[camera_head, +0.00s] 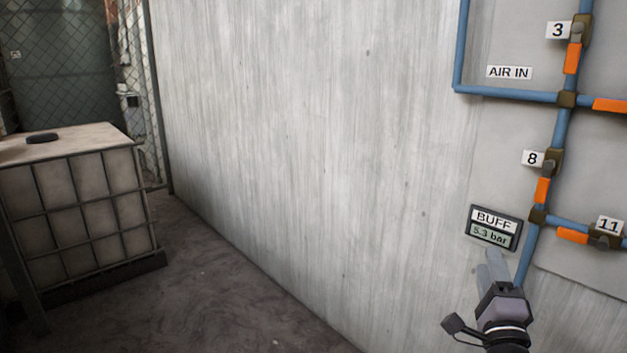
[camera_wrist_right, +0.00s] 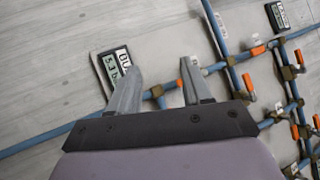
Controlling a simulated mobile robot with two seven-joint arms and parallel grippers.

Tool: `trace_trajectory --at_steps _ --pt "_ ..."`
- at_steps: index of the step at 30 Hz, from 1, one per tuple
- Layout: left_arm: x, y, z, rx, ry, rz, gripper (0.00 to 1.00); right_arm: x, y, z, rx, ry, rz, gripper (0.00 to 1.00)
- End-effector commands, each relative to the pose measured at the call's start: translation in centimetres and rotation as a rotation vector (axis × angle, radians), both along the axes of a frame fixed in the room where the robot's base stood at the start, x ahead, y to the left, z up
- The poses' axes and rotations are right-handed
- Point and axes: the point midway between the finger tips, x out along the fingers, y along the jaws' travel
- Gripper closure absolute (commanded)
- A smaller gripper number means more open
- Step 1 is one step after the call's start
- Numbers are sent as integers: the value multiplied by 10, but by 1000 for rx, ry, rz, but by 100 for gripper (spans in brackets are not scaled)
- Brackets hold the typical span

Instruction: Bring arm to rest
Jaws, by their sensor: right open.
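My right gripper (camera_head: 492,268) is at the lower right of the head view, in front of the wall below the BUFF display. In the right wrist view, its two fingers (camera_wrist_right: 158,92) stand apart with nothing held between them. Blue pipe and an orange valve handle show beyond the fingers, and I cannot tell how far off they are. My left gripper is not in either view.
Blue pipes (camera_head: 560,130) with orange-handled valves run on the right wall. The BUFF display (camera_head: 494,228) reads 5.3 bar. A caged tank (camera_head: 80,195) stands at left. The floor (camera_head: 215,290) between tank and wall is clear.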

Motion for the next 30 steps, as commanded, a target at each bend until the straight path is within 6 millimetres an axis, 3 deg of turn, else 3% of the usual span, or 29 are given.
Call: trace_trajectory --at_steps 1,5,9,12,18,23,24,30 --pt "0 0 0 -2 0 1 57 -11 13 -28 -116 91 11 51" --pt "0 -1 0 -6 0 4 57 -44 47 -91 -431 302 59 51" --pt "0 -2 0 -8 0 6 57 -93 80 -157 -767 500 147 51" --pt "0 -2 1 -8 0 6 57 -135 100 -198 -997 613 230 51" --pt "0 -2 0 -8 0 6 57 -218 128 -255 -1377 755 412 51" --pt "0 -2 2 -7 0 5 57 -281 143 -281 -1621 812 567 51" --pt "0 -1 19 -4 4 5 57 -273 141 -261 -1612 805 545 51" --pt "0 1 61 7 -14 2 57 -274 137 -224 -1612 809 535 51"
